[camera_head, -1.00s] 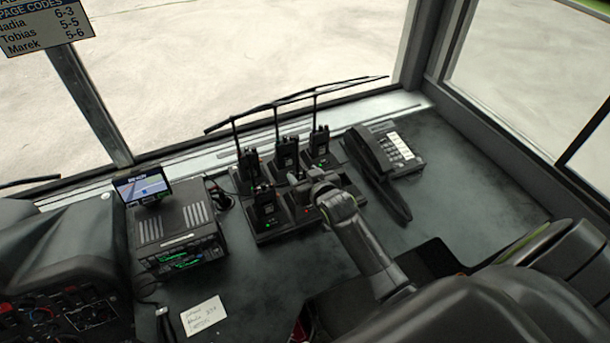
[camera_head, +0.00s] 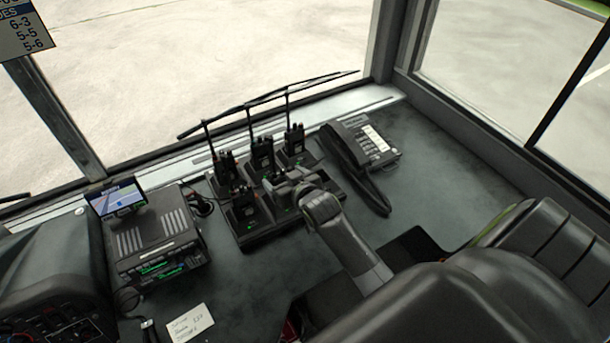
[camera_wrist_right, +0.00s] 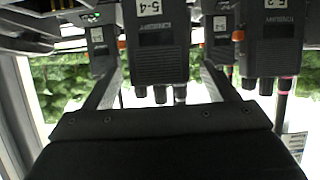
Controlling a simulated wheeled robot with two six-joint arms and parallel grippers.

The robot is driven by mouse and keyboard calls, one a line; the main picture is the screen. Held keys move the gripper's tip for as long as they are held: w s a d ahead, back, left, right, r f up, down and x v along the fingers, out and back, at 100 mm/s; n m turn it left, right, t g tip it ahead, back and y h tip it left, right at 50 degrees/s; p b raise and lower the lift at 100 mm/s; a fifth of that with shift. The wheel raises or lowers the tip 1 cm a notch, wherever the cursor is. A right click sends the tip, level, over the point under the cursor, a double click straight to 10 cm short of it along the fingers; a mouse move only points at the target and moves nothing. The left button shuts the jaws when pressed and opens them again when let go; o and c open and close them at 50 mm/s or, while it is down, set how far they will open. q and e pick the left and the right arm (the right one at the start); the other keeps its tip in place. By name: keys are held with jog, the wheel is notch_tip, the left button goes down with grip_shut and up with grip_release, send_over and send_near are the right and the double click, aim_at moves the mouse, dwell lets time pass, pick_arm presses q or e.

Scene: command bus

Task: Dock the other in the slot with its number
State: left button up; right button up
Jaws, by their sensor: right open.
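A black multi-slot charger (camera_head: 258,238) stands on the dashboard with several black radios in it. Three stand in the back row, including a middle one (camera_head: 262,155) and a right one (camera_head: 295,147); another stands front left (camera_head: 243,208). In the right wrist view, upside down, my open fingers (camera_wrist_right: 160,82) lie on either side of a radio labelled 5-4 (camera_wrist_right: 160,45). Another labelled radio (camera_wrist_right: 272,45) is to the right; its number is unclear. My left gripper is not in view.
A desk phone (camera_head: 365,145) with its handset (camera_head: 368,185) stands right of the charger. A box unit with a small screen (camera_head: 115,197) stands left. A paper note (camera_head: 190,323) lies in front. A seat (camera_head: 450,300) fills the lower right.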

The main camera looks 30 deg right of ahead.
jog(key=d+b+v, duration=0.1)
jog(key=b+v, duration=0.1)
jog(key=v, duration=1.3)
jog(key=shift+s+a+r, duration=0.2)
jog(key=shift+s+a, duration=0.2)
jog(key=shift+a, duration=0.15)
jog(key=s+d+f+g, duration=0.1)
jog(key=s+f+g, duration=0.2)
jog(key=s, duration=0.3)
jog(key=s+d+f+g+h, duration=0.1)
jog(key=s+f+g, duration=0.25)
jog(key=s, duration=0.35)
jog(key=s+d+f+g, duration=0.1)
jog(key=s+f+g, duration=0.2)
jog(key=s, duration=0.3)
notch_tip(320, 180, down, 25)
jog(key=d+g, duration=0.2)
jog(key=s+a+f+b, duration=0.1)
jog(key=s+f, duration=1.4)
jog(key=f, duration=0.2)
jog(key=shift+a+g+y+b, duration=0.35)
jog(key=shift+y, duration=0.05)
